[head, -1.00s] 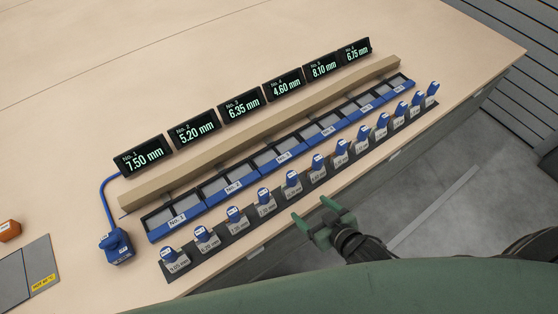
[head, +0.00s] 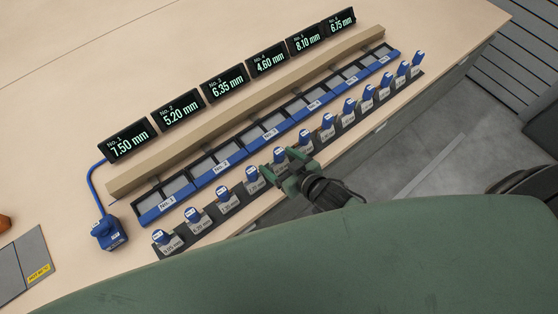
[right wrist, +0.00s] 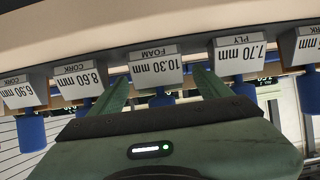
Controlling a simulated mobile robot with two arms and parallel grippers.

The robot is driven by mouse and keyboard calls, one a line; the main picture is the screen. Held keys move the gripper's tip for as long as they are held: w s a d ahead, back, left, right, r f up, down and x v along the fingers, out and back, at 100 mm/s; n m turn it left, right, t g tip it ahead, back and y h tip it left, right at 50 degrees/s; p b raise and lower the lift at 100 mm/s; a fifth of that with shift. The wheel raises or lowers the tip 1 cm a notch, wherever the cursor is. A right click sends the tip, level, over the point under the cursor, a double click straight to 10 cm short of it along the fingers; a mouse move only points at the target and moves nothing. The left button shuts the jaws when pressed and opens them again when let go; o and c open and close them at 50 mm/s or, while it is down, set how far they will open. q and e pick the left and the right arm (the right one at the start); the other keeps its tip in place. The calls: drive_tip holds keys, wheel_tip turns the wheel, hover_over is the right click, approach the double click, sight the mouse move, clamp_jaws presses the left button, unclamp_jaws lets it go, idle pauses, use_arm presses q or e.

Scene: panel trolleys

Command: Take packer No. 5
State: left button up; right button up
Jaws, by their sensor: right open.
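A dark rack (head: 200,234) along the table's front edge holds a row of blue-handled packers with white thickness labels. My right gripper (head: 286,165) is open and empty at the middle of this row. In the right wrist view its fingers (right wrist: 160,76) flank the packer labelled 10.30 mm FOAM (right wrist: 156,67); I cannot tell how deep they reach. Beside it are 7.70 mm PLY (right wrist: 240,56) and 8.60 mm CORK (right wrist: 82,84). The No. 5 display (head: 306,40) reads 8.10 mm. Most rack labels are too small to read in the head view. My left gripper is out of view.
Blue-framed numbered bays (head: 222,166) run behind the rack, then a wooden bar (head: 240,112) and the row of displays. A blue corded device (head: 109,234) stands at the left, near a grey mat (head: 32,252). The table behind the displays is clear.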

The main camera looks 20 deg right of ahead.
drive_tip(key=c, duration=1.7)
drive_tip(key=shift+r, duration=0.1)
